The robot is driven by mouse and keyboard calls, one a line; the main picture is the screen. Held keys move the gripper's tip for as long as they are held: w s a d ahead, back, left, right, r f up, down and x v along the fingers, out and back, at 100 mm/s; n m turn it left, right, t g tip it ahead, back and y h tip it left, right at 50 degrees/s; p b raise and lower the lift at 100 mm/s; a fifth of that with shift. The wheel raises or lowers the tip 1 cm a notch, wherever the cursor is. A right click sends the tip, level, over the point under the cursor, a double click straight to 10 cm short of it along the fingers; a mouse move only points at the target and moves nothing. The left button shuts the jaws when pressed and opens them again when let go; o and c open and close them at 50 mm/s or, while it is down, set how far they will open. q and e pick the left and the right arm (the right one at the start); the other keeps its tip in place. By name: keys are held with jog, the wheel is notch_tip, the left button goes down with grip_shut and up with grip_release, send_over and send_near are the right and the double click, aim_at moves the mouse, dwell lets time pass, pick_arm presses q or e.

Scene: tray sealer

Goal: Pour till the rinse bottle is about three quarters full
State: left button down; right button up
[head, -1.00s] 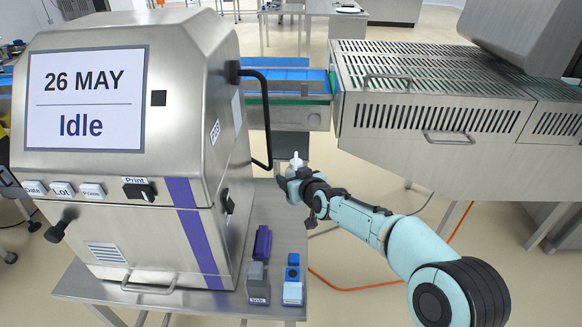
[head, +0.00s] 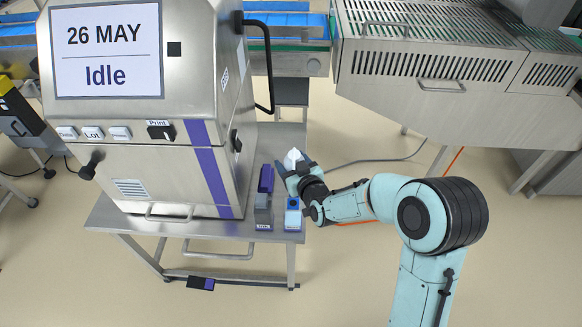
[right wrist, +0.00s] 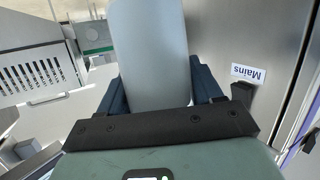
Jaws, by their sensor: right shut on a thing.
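My right gripper (head: 293,170) is shut on a pale, whitish bottle (head: 292,156), held beside the grey machine, near the right edge of its table. In the right wrist view the bottle's smooth pale body (right wrist: 148,50) stands between the two dark blue fingers of the gripper (right wrist: 155,85). I cannot tell whether this is the rinse bottle, and no liquid level shows in it. My left gripper is not in view.
The machine (head: 130,160) shows "26 MAY" and "Idle". On its table (head: 205,229) are a purple item (head: 266,178), a grey labelled container (head: 263,214) and a blue-and-white one (head: 293,216). A slotted steel housing (head: 430,85) stands at upper right. A "Mains" switch (right wrist: 243,92) is near the bottle.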

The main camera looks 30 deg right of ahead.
jog(key=shift+w+d+f+t+b, duration=0.1)
jog(key=shift+t+b, duration=0.2)
jog(key=shift+b, duration=0.1)
jog(key=shift+w+d+n+t+b, duration=0.2)
jog(key=shift+n+t+b, duration=0.25)
jog(key=shift+b, duration=0.6)
jog(key=t+b, duration=0.1)
jog(key=w+b, duration=0.1)
jog(key=shift+d+r+n+t+b, duration=0.15)
jog(key=shift+r+n+t+b, duration=0.1)
jog(key=shift+n+t+b, duration=0.15)
jog(key=shift+w+d+t+b, duration=0.1)
jog(key=shift+t+b, duration=0.15)
jog(key=shift+b, duration=0.2)
pick_arm(q)
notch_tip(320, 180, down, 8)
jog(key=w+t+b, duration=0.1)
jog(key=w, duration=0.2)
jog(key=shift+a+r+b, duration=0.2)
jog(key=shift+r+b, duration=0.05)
jog(key=shift+b, duration=0.05)
pick_arm(e)
jog(key=shift+w+d+r+n+t+h, duration=0.15)
jog(key=shift+w+r+n+t+h, duration=0.15)
jog(key=shift+r+n+t, duration=0.25)
